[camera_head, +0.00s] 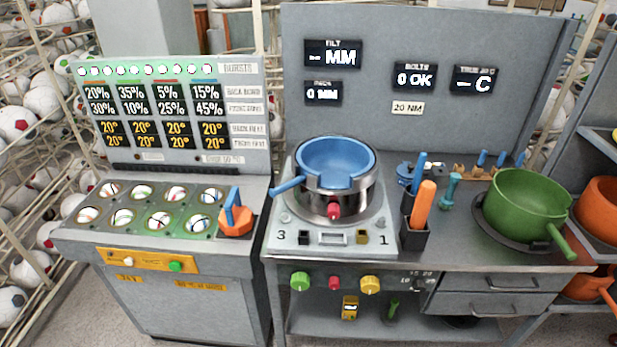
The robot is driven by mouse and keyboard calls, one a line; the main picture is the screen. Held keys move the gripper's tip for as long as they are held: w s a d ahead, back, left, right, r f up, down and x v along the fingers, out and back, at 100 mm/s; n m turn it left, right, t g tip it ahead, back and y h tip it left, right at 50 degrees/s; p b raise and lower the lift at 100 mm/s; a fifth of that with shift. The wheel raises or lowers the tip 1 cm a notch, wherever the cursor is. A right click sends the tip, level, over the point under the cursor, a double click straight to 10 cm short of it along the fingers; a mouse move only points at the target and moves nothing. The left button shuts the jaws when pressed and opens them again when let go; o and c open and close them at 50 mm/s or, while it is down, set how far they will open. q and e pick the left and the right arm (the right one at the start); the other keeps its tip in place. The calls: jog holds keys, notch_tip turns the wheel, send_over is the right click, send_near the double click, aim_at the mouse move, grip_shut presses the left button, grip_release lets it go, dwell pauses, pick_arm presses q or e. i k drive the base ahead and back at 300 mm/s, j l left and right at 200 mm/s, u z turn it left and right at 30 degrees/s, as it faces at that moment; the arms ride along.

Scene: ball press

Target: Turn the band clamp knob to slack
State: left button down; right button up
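A blue round pan-like piece (336,158) with a handle out to the left sits in a shiny metal band (308,205) on the pale press plate (285,240). A small red knob (334,211) sticks out at the front of the band; it looks like the band clamp knob. Its turn position is too small to read. Neither of my grippers shows in the head view, and nothing touches the knob.
A black holder (414,240) with blue and orange handles stands close right of the plate. A green pan (524,205) is further right. Green, red (334,283) and yellow knobs line the bench front. A ball console (165,250) stands left.

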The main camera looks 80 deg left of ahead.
aim_at(334, 208)
jog(key=u, duration=2.65)
jog(key=k, duration=0.5)
jog(key=j+z, duration=0.05)
